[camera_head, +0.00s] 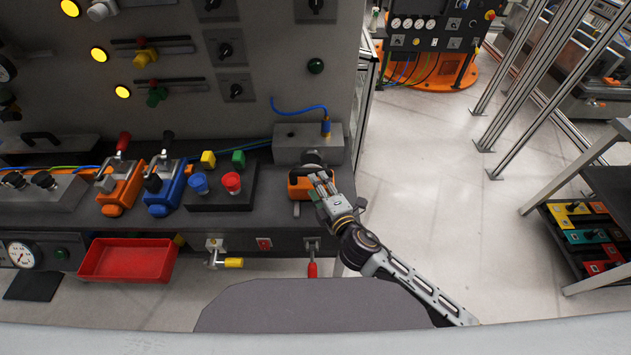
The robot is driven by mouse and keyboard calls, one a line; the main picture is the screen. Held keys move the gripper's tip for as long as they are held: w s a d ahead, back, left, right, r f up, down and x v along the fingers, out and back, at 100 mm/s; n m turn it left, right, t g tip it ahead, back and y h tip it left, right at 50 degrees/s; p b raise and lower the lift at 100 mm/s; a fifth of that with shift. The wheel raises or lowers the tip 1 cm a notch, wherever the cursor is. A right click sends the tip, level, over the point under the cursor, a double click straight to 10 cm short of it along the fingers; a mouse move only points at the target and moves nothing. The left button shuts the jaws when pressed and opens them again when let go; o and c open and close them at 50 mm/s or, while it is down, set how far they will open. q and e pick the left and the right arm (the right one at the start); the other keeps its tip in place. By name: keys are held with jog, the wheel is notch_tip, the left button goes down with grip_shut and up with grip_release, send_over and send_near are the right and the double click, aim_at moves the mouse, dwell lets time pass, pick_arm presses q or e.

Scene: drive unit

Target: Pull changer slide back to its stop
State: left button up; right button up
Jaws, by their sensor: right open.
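The orange part that looks like the changer slide (297,191) sits at the right end of the dark bench, in front of a grey block (296,150) with a blue hose. My right gripper (318,183) is at the right side of this orange part, its fingers over or beside it. The gripper is open; whether it touches the part cannot be told. The gripper hides the right portion of the orange part. My left gripper is not in view.
Left along the bench stand a blue clamp (168,190), an orange clamp (121,188) and a dark block with blue and red cups (231,183). A red tray (128,260) is at the front. A red-handled lever (312,268) hangs below the orange part.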

jog(key=shift+v, duration=2.75)
